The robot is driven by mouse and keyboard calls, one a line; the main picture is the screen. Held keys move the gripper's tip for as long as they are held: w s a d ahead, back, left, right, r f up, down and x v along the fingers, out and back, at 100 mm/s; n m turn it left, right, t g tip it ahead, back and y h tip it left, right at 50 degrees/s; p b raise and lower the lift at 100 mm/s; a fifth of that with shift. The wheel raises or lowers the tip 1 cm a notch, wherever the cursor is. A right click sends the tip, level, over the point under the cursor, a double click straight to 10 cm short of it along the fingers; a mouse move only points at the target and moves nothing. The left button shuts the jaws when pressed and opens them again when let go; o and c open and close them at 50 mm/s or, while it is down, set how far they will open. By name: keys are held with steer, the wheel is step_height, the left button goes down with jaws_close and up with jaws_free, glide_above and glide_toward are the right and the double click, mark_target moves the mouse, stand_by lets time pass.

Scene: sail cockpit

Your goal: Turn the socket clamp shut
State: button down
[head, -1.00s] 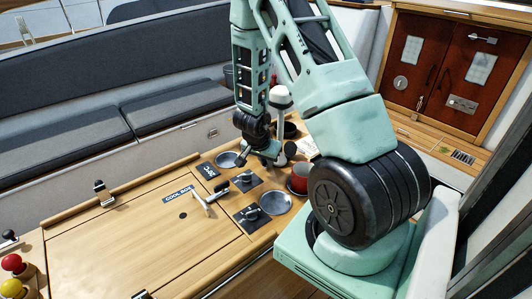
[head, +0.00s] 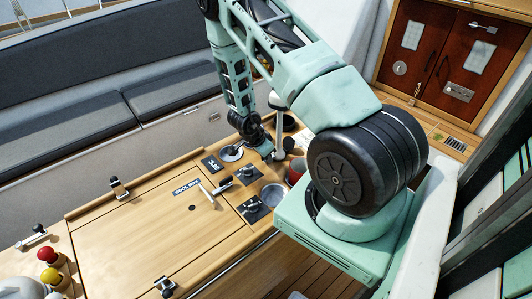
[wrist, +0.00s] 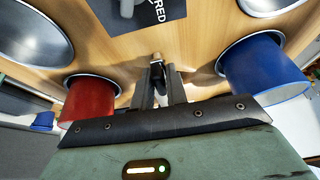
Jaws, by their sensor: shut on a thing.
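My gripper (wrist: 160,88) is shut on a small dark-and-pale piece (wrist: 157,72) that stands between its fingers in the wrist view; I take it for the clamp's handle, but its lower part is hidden. In the head view my gripper (head: 275,152) is low over the far right end of the wooden table, and the fingers are too small to read there.
A red cup (wrist: 90,100) and a blue cup (wrist: 262,70) stand close on either side of my gripper. Metal dishes (wrist: 30,38) are set in the wood. Cushioned benches (head: 70,135) run behind.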

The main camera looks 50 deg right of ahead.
steer(key=c, duration=1.5)
jaws_free()
steer(key=p+v, duration=0.2)
steer(key=v, duration=1.5)
steer(key=shift+w+a+r, duration=0.1)
steer(key=shift+a+r, duration=0.05)
steer(key=shift+a, duration=0.05)
